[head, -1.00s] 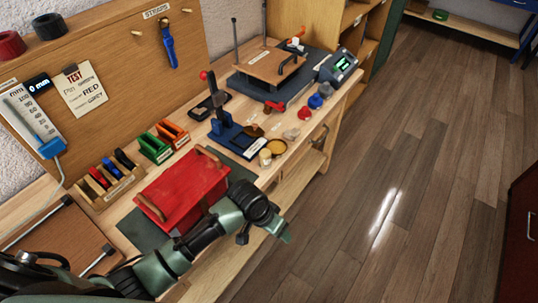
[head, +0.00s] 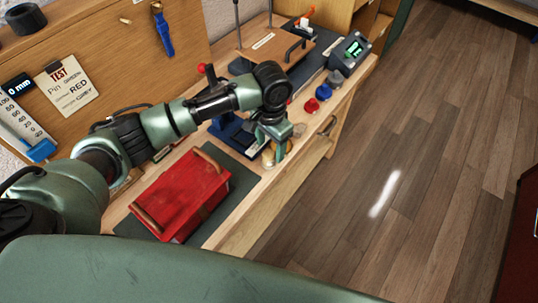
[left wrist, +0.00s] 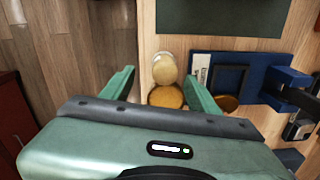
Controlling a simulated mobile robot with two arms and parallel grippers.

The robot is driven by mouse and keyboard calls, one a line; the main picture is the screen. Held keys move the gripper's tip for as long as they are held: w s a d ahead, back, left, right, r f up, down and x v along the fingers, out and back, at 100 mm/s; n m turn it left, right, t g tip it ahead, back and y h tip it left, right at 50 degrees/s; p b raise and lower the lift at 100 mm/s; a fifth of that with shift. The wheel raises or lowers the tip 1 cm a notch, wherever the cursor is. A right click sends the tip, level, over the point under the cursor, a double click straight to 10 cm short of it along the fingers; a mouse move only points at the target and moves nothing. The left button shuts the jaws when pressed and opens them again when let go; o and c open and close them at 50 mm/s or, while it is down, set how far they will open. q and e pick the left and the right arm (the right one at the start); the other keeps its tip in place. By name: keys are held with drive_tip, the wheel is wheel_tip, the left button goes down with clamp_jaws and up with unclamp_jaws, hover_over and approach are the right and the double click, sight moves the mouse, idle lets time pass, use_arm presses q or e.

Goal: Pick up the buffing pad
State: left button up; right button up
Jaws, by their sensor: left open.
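My left gripper (head: 276,146) is over the front edge of the workbench, pointing down, open and empty. In the left wrist view its two fingers (left wrist: 162,80) stand apart. Between them, below, show a cream round-topped piece (left wrist: 164,68) and an amber disc (left wrist: 166,97) close beside it. One of these may be the buffing pad; I cannot tell which for sure. The amber disc is partly hidden by the gripper body. In the head view the gripper mostly covers both pieces. My right gripper is not in view.
A blue stand (left wrist: 270,75) with a brown disc (left wrist: 227,103) is beside the round pieces. A red box (head: 182,196) with handles sits on a dark mat (head: 236,172). Red (head: 311,105) and blue (head: 323,91) knobs are farther along. Open floor lies right of the bench.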

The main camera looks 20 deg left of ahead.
sight(269, 152)
use_arm(q)
drive_tip(key=f, duration=0.1)
drive_tip(key=f+p, duration=0.1)
drive_tip(key=shift+w+a+f, duration=0.1)
drive_tip(key=shift+a+f, duration=0.2)
drive_tip(key=shift+w+a+f, duration=0.1)
drive_tip(key=shift+w+f, duration=0.05)
drive_tip(key=shift+f, duration=1.3)
drive_tip(key=c, duration=1.3)
clamp_jaws()
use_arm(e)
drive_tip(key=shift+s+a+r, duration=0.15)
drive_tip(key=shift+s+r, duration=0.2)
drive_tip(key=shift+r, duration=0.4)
use_arm(q)
drive_tip(key=shift+r, duration=0.15)
